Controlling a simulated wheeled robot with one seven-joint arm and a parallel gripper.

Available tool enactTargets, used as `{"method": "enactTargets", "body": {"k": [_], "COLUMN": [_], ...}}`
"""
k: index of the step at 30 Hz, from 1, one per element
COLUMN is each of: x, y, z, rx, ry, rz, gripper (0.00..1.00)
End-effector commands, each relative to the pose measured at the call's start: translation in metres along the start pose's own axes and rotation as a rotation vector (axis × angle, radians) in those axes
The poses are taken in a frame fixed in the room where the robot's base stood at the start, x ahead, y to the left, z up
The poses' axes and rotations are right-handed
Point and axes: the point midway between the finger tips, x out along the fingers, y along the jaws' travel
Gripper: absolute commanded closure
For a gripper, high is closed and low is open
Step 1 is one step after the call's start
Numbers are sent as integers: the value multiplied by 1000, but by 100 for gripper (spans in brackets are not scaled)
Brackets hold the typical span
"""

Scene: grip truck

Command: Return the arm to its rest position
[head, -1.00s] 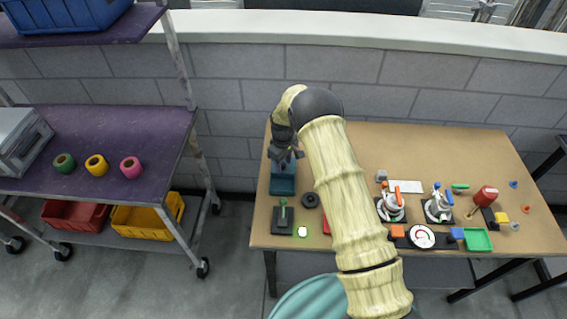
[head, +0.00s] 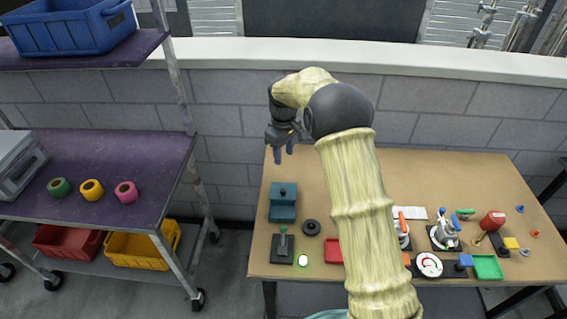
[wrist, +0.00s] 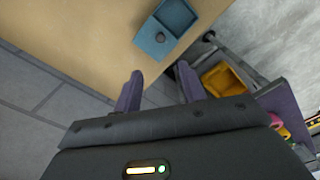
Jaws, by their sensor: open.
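My gripper (head: 283,152) is raised above the back left corner of the tan table (head: 400,172) in the head view. Its two purple fingers point down, spread apart with nothing between them. In the wrist view the fingers (wrist: 158,90) are also apart and empty. My arm reaches up from the bottom of the head view and bends left at the dark elbow joint, hiding part of the table's middle. A teal box with a dark knob (head: 283,203) stands on the table below the gripper; it also shows in the wrist view (wrist: 165,28).
A cart with a purple shelf (head: 100,160) stands left, holding several tape rolls. A blue bin (head: 70,30) is above, red and yellow bins (head: 142,250) below. A red tray (head: 334,250), a green tray (head: 487,267) and small devices crowd the table's front. The back wall is close.

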Motion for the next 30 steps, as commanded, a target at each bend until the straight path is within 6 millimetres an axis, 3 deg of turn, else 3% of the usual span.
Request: {"method": "enactTargets", "body": {"k": [15, 19, 23, 30], "x": [-3, -6, -17, -38], "y": [0, 0, 0, -11], "z": [0, 9, 33, 102], "rx": [1, 25, 97, 302], "ry": [0, 4, 19, 65], "rz": [0, 4, 15, 44], "gripper": [59, 59, 59, 59]}}
